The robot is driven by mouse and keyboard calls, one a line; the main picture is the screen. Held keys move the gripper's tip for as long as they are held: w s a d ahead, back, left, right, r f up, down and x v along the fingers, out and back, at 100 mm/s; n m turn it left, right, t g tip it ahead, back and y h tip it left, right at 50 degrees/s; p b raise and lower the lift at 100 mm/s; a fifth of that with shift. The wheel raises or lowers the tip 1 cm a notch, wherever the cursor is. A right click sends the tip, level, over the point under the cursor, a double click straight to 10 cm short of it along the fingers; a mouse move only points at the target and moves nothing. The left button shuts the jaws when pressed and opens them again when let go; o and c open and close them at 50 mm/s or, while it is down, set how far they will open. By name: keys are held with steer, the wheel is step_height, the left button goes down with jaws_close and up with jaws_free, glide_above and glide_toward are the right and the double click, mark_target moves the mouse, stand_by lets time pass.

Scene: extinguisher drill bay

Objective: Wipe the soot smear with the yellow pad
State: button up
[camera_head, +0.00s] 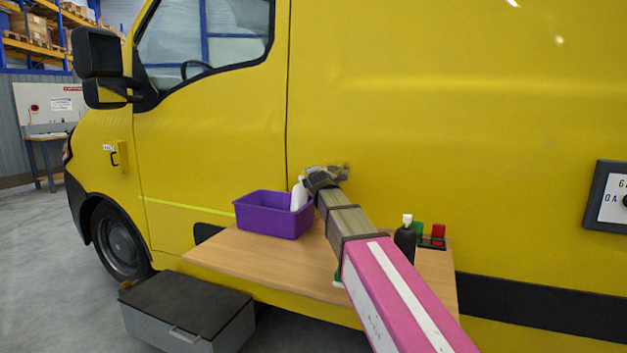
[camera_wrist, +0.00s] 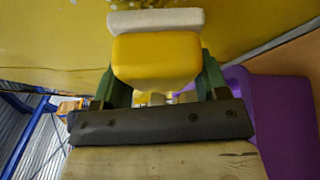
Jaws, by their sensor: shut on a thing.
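My gripper (camera_head: 325,177) is in front of the yellow van's side panel, above the back of the wooden table. In the wrist view its green fingers are shut on the yellow pad (camera_wrist: 155,60), a yellow block with a white layer on the side toward the panel. I cannot tell whether the white layer touches the panel. The soot smear (camera_head: 346,169) shows as a small dark patch at the gripper's upper right, partly hidden by the gripper. Dark specks also show at the top of the wrist view. The pad cannot be made out clearly in the head view.
The wooden table (camera_head: 240,253) holds a purple bin (camera_head: 268,218), a white bottle (camera_head: 299,195), a dark bottle (camera_head: 405,240) and small green and red items (camera_head: 438,234). A grey case (camera_head: 187,309) stands on the floor. A framed panel (camera_head: 612,197) is on the van at right.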

mark_target(350, 175)
steer(key=shift+f, duration=0.2)
steer(key=shift+c, duration=0.5)
steer(key=shift+w+r, duration=0.15)
steer(key=shift+w+d, duration=0.2)
steer(key=shift+w, duration=0.3)
steer(key=shift+w+d, duration=0.2)
steer(key=shift+w, duration=0.3)
steer(key=shift+s+d, duration=0.35)
steer(key=shift+d, duration=0.45)
steer(key=shift+s+d, duration=0.35)
steer(key=shift+d, duration=0.4)
steer(key=shift+s+d+r, duration=0.1)
steer(key=shift+s+d, duration=0.4)
steer(key=shift+d, duration=1.15)
steer(key=shift+s+d+f, duration=0.1)
steer(key=shift+s+d, duration=0.45)
steer(key=shift+d, duration=1.1)
steer(key=shift+s+d+r, duration=0.1)
steer(key=shift+s+d, duration=0.4)
steer(key=shift+d, duration=1.15)
steer(key=shift+r, duration=0.75)
steer(key=shift+a, duration=0.15)
steer(key=shift+w+a, duration=0.25)
steer(key=shift+a, duration=0.55)
steer(key=shift+w+a, duration=0.2)
steer(key=shift+a, duration=0.55)
